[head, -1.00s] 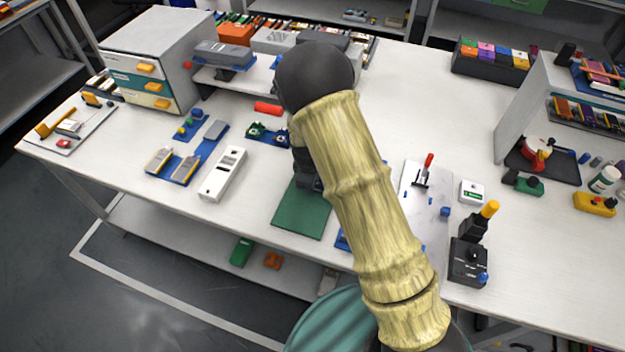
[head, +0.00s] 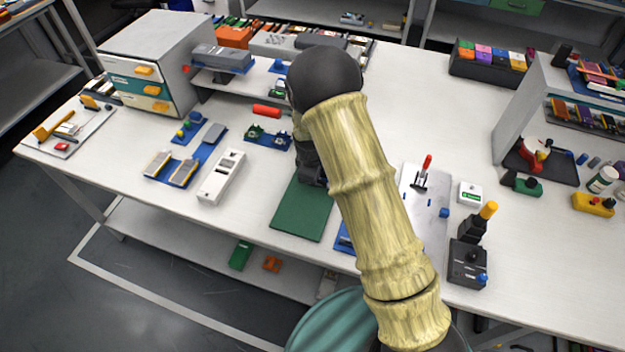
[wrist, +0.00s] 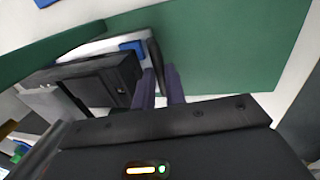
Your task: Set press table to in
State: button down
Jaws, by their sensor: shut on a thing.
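My gripper shows in the wrist view (wrist: 158,88), with its two dark fingers close together. They are shut on a thin dark upright bar (wrist: 154,52), which stands at the right side of a black box-shaped unit (wrist: 85,78). I cannot tell for sure whether this bar is the press table's handle. A white surface and a blue piece (wrist: 133,47) show behind the unit. In the head view my arm covers the fingers and most of the unit. The green mat (head: 301,210) lies in front of that spot, and the press table cannot be clearly made out.
A white long device (head: 221,177) and blue trays (head: 186,168) stand left of the mat. Right of my arm are a plate with a red-handled clamp (head: 422,178) and a black joystick box (head: 468,263). A raised shelf (head: 232,82) is behind.

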jog(key=shift+w+r, duration=0.1)
jog(key=shift+w, duration=0.15)
jog(key=c, duration=1.5)
grip_release()
jog(key=shift+w+d, duration=0.1)
jog(key=shift+o, duration=0.2)
jog(key=s+a+r+b, duration=0.1)
jog(key=s+r, duration=0.2)
jog(key=r, duration=1.4)
jog(key=shift+s+b, duration=0.2)
jog(key=shift+b, duration=0.15)
